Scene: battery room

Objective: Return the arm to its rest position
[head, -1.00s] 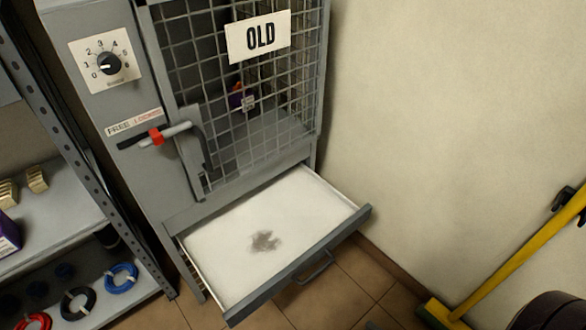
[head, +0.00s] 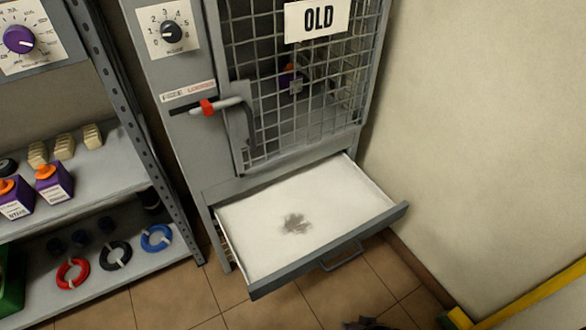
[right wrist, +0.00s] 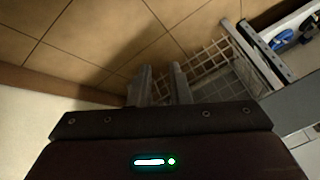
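My right gripper (right wrist: 160,82) shows in the right wrist view. Its two grey fingers stand apart with bare floor between them, and it holds nothing. It hangs over the tiled floor near the foot of the wall. A small dark shape shows at the bottom edge of the head view; I cannot tell whether it is part of my right arm. My left gripper is in neither view.
A grey cabinet with a mesh door (head: 300,90), an OLD sign (head: 318,19) and a red-marked handle (head: 215,106) stands ahead. Its white-lined drawer (head: 345,195) is pulled out. Tiled floor (head: 170,295) is free in front.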

